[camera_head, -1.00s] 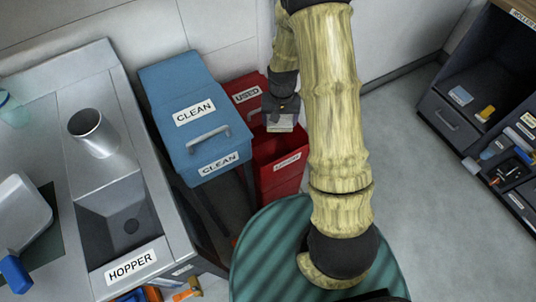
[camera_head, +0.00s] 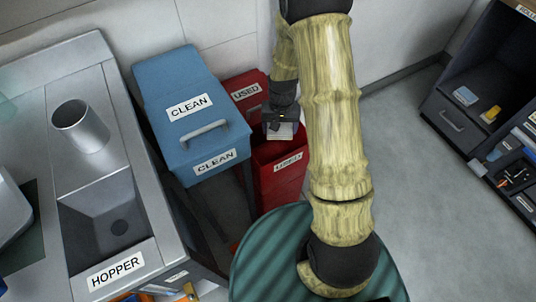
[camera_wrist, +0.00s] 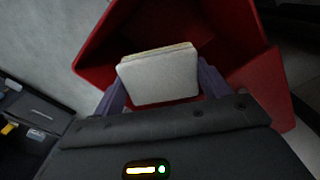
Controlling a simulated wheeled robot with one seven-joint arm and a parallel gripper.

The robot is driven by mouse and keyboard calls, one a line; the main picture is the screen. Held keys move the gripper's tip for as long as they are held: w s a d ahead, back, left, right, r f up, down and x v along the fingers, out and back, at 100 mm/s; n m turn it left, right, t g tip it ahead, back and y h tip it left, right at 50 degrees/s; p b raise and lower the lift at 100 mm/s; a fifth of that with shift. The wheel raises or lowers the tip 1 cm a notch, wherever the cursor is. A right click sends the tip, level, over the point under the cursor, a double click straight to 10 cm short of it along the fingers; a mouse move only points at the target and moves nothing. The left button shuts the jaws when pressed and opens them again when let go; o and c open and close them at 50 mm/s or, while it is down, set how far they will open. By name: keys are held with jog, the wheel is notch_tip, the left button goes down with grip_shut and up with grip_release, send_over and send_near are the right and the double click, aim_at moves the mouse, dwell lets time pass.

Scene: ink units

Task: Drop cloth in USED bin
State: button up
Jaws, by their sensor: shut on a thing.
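My gripper (camera_head: 282,124) is shut on a folded pale cloth (camera_head: 281,131). The cloth also shows in the wrist view (camera_wrist: 160,76), held flat between the two fingers. The red USED bin (camera_head: 283,180) stands right of the blue bin, with its lid (camera_head: 243,90) raised at the back and labelled USED. In the wrist view the bin's red walls (camera_wrist: 262,85) surround the dark opening beyond the cloth. The cloth is over the opening; how high it is above the rim I cannot tell exactly.
A blue CLEAN bin (camera_head: 190,95) with a closed lid stands directly left. A steel HOPPER counter (camera_head: 85,165) with a metal cylinder (camera_head: 80,127) is further left. A dark shelf unit (camera_head: 462,90) stands at right, with clear floor (camera_head: 430,200) before it.

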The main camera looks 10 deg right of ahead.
jog(key=shift+f, duration=0.15)
jog(key=o, duration=1)
notch_tip(320, 180, up, 17)
jog(key=p, duration=0.4)
jog(key=shift+r, duration=0.2)
jog(key=shift+s, duration=0.1)
jog(key=s+r+n+t, duration=0.2)
jog(key=s+r+t, duration=0.15)
jog(key=s, duration=1.15)
jog(key=shift+g, duration=0.45)
jog(key=r+p, duration=1.4)
jog(key=r, duration=0.1)
jog(key=r+p, duration=0.7)
jog(key=shift+w+r+p, duration=0.2)
jog(key=shift+w+p, duration=0.2)
